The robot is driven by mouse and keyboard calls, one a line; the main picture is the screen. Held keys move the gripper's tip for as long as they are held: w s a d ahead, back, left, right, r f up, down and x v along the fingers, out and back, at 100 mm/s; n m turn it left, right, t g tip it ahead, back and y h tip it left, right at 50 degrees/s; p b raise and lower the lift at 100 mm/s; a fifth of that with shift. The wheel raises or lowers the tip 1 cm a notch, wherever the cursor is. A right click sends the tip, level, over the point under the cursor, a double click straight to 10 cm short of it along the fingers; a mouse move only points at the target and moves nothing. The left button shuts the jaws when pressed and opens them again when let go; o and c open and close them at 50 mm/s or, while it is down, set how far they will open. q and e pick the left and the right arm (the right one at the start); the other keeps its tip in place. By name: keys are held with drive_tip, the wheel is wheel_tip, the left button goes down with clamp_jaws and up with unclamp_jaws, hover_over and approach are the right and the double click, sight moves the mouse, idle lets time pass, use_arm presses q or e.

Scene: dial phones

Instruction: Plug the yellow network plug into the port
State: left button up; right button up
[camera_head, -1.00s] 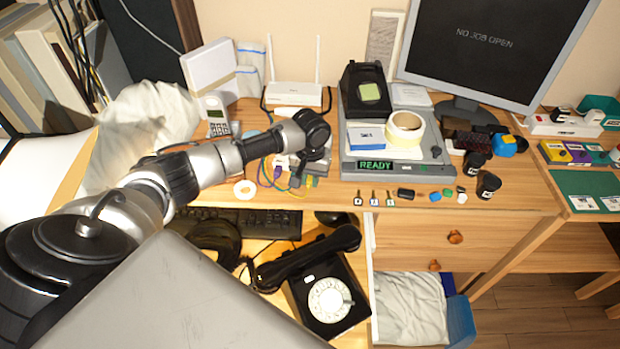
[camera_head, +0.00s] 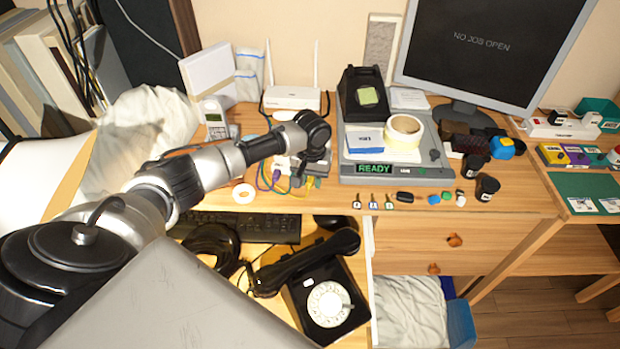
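A cluster of small cables and plugs lies on the desk left of the grey machine. A yellow plug (camera_head: 309,184) with a yellow cable shows at its right side, and a purple cable (camera_head: 276,176) at its left. Small grey boxes (camera_head: 316,168) sit there; the port itself is too small to make out. My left gripper (camera_head: 309,162) points down over these boxes, close to the yellow plug. Its fingers are dark and partly hidden by the wrist, so I cannot tell whether they are open or hold anything. My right gripper is not in view.
A white router (camera_head: 292,98) stands behind the cables. The grey machine (camera_head: 400,172) with a READY display is at their right. A keyboard (camera_head: 250,225) and black dial phone (camera_head: 328,300) lie in front. Small keys and caps line the desk's front edge.

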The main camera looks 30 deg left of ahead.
use_arm(q)
drive_tip(key=shift+o, duration=1)
drive_tip(key=shift+w+a+r, duration=0.1)
drive_tip(key=shift+w+a, duration=0.05)
drive_tip(key=shift+a, duration=0.05)
drive_tip(key=shift+a+r, duration=0.1)
drive_tip(key=shift+a, duration=0.05)
